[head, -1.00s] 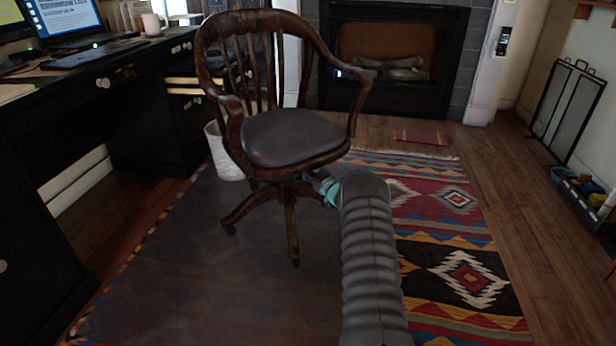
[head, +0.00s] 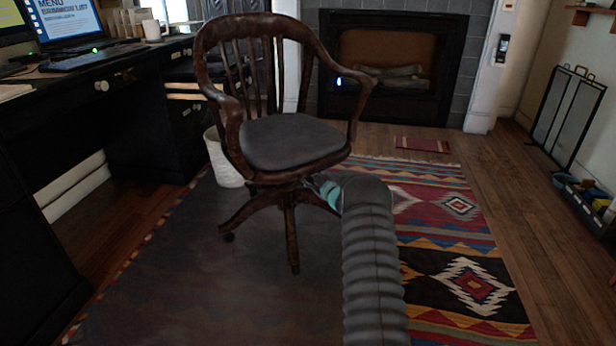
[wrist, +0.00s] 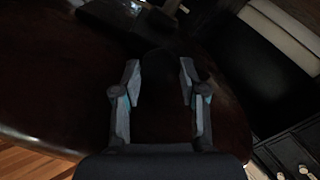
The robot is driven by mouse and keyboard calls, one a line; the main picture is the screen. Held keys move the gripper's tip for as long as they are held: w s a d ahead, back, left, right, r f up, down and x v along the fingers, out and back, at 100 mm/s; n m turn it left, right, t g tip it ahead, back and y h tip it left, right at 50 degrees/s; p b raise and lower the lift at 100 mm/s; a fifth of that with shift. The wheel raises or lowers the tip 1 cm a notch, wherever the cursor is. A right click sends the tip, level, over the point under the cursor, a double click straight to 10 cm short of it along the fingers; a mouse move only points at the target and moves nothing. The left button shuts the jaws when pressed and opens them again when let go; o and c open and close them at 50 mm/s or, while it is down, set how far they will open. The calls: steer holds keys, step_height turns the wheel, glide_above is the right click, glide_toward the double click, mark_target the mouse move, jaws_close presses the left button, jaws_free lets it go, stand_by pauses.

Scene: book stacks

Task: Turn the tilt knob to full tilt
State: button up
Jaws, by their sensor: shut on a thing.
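The wooden swivel armchair (head: 293,138) with a dark seat stands on the rug in the head view. My gripper (wrist: 159,70) is under the right front part of the seat, near the top of the chair's base. In the wrist view its two grey fingers stand either side of a dark rounded thing, the tilt knob (wrist: 160,66), and are shut on it. The knob is very dark there, and its turn angle cannot be read. In the head view my arm and the seat hide the knob and the fingertips; only a teal part of the gripper shows.
A black desk (head: 140,115) with a laptop (head: 75,25) runs along the left, with a white wastebasket (head: 222,158) beside it. A fireplace (head: 392,65) is behind the chair.

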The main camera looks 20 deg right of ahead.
steer(key=o, duration=1.1)
steer(key=shift+o, duration=0.2)
steer(key=s+d, duration=0.2)
steer(key=s, duration=0.9)
steer(key=shift+s+d, duration=0.15)
steer(key=shift+s, duration=0.2)
